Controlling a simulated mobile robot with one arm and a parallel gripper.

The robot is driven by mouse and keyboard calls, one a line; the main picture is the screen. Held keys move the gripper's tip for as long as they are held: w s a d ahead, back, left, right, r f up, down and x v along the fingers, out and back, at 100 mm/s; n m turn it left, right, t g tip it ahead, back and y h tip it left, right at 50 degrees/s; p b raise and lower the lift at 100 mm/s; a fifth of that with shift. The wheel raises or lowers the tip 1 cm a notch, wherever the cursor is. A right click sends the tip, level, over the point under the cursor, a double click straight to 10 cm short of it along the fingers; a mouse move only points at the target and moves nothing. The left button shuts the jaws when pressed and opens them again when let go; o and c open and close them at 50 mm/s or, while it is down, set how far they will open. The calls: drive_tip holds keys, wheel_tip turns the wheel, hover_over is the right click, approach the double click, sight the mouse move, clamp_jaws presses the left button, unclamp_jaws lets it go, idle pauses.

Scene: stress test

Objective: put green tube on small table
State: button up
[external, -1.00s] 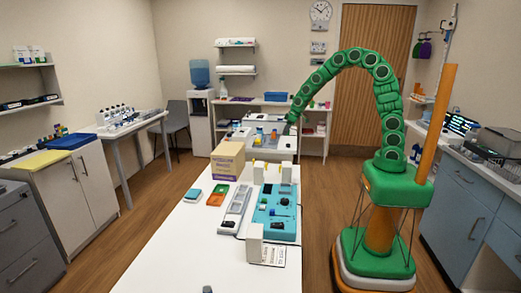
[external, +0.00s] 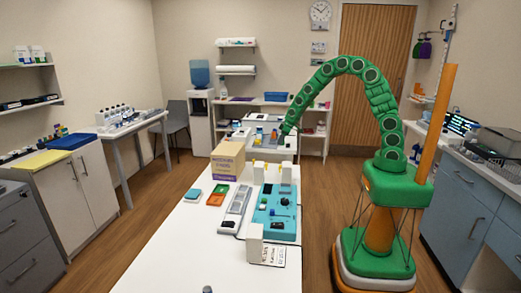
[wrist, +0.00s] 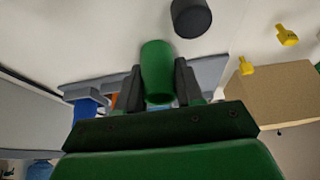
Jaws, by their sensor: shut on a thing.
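A green tube (wrist: 157,62) is between the two dark fingers of my gripper (wrist: 158,84) in the wrist view. The fingers are shut on its sides. In the external view my gripper (external: 283,134) is at the far end of the long white table (external: 190,250), near the grey rack area. The tube is too small to make out there. Which piece of furniture is the small table is not clear; a narrow white side table (external: 142,124) with bottles stands at the left wall.
A cardboard box (external: 228,160) stands on the long table near my gripper; it also shows in the wrist view (wrist: 265,95). A dark cylinder (wrist: 190,17) and yellow pieces (wrist: 287,35) are close to the tube. A teal tray (external: 276,226) lies nearer.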

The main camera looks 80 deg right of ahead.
drive_tip(key=o, duration=1.1)
drive_tip(key=shift+f, duration=0.1)
drive_tip(key=shift+v, duration=6.2)
drive_tip(key=s+a+r+g+y, duration=0.1)
drive_tip(key=s+a+r+g, duration=0.3)
drive_tip(key=s+a, duration=0.95)
drive_tip(key=s+a+r+g, duration=0.1)
drive_tip(key=s+a, duration=0.2)
drive_tip(key=s, duration=0.9)
drive_tip(key=s+a+r+g, duration=0.1)
drive_tip(key=s+a, duration=0.3)
drive_tip(key=s, duration=0.8)
drive_tip(key=shift+s+a+r+g+h, duration=0.3)
drive_tip(key=shift+s+a+r+h, duration=0.05)
drive_tip(key=shift+r+h, duration=0.1)
